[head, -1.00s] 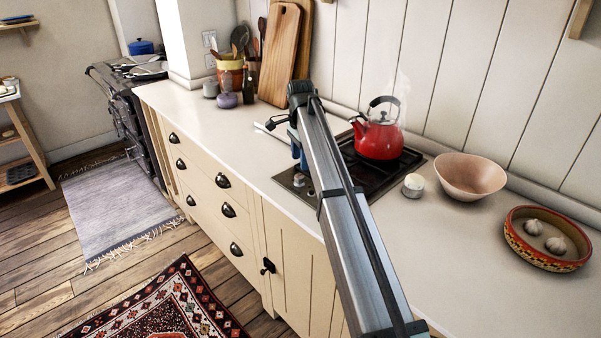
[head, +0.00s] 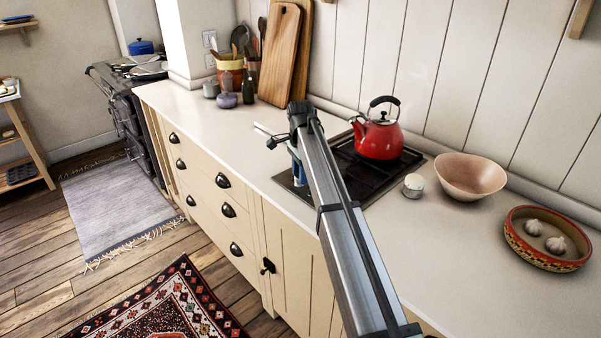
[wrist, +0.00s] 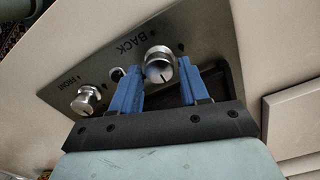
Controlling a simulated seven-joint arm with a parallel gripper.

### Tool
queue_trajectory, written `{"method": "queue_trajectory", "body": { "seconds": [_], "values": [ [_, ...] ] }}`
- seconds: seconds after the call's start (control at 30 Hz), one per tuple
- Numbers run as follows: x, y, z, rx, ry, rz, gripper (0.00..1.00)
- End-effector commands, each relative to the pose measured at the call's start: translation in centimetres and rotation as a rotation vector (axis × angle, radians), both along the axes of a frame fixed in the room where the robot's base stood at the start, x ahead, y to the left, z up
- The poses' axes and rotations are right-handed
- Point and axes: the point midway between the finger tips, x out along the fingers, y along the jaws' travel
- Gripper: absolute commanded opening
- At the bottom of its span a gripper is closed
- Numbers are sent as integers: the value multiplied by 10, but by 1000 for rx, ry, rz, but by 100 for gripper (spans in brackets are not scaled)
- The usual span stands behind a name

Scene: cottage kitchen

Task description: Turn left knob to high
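The cooktop's control panel (wrist: 105,65) shows two silver knobs in the wrist view, with labels upside down. One knob (wrist: 160,65), by the word BACK, has a dark pointer line and lies between the blue fingertips of my gripper (wrist: 160,72). The fingers stand apart, with gaps seen beside the knob; I cannot tell contact. The other knob (wrist: 86,100), by the word FRONT, is left of the fingers. In the head view my arm hides the knobs and most of the gripper; some blue shows beside the arm (head: 295,167).
A red kettle (head: 378,138) stands on the black cooktop (head: 378,172). A small white-topped jar (head: 413,186), a pink bowl (head: 470,176) and a dish of garlic (head: 547,257) are to its right.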

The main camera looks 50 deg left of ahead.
Motion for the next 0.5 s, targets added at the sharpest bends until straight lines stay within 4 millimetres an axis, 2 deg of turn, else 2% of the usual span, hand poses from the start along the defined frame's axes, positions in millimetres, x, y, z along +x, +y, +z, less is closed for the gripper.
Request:
{"method": "queue_trajectory", "body": {
  "seconds": [0.07,0.4,0.5],
  "values": [
    [0,0,0,0,0,0,37],
    [0,0,0,0,0,0,4],
    [0,0,0,0,0,1,3]
  ]
}}
